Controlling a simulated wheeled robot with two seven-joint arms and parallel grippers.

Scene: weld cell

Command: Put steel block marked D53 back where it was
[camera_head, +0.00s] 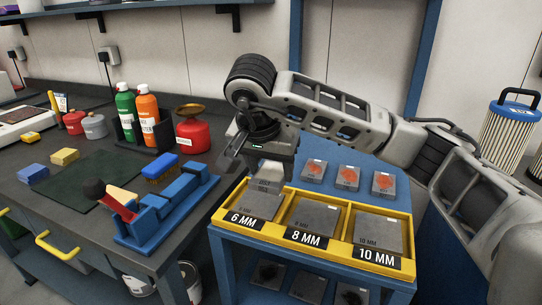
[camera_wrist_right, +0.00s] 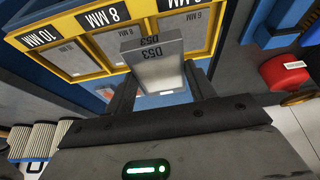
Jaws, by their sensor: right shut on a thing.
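The steel block marked D53 (camera_wrist_right: 152,68) is a grey block with dark lettering, between the two fingers of my right gripper (camera_wrist_right: 162,82) in the wrist view. In the head view the right gripper (camera_head: 267,176) points down, shut on the block (camera_head: 265,186), at the left end of the yellow tray (camera_head: 322,253). The block appears just above or at the back edge of the 6 MM compartment; its exact height is unclear. The tray's 6 MM, 8 MM and 10 MM compartments each show a grey plate. My left gripper is not in view.
Three grey blocks with red marks (camera_head: 348,177) lie in a row on the blue stand behind the tray. The dark bench (camera_head: 70,235) at left holds a blue fixture (camera_head: 165,212), a red can (camera_head: 192,132) and spray bottles (camera_head: 147,115). A filter cylinder (camera_head: 508,130) stands at right.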

